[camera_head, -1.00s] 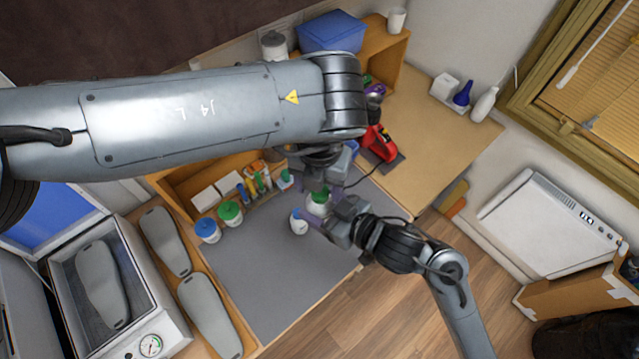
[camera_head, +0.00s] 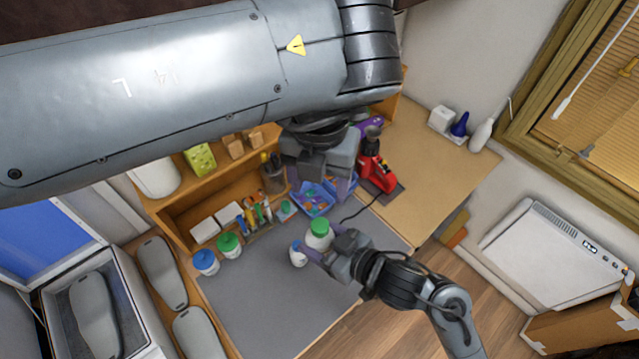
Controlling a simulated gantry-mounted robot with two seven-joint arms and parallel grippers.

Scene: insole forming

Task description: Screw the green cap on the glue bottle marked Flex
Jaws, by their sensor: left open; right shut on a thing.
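A white bottle (camera_head: 318,241) stands at the mat's right side with a green cap (camera_head: 319,226) on its top. Any marking on it is too small to read. My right gripper (camera_head: 325,243) comes in from the right and is shut on this bottle, low on its body. My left gripper (camera_head: 320,183) is open and empty, above and behind the bottle, over the blue bins. It is apart from the green cap. Whether the cap is screwed tight cannot be told.
A small white bottle (camera_head: 298,257) stands close left of the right gripper. Jars with a blue lid (camera_head: 204,259) and a green lid (camera_head: 228,242) stand at the grey mat's (camera_head: 265,295) left. Blue bins (camera_head: 314,203) and a red tool (camera_head: 376,171) are behind. The mat's front is clear.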

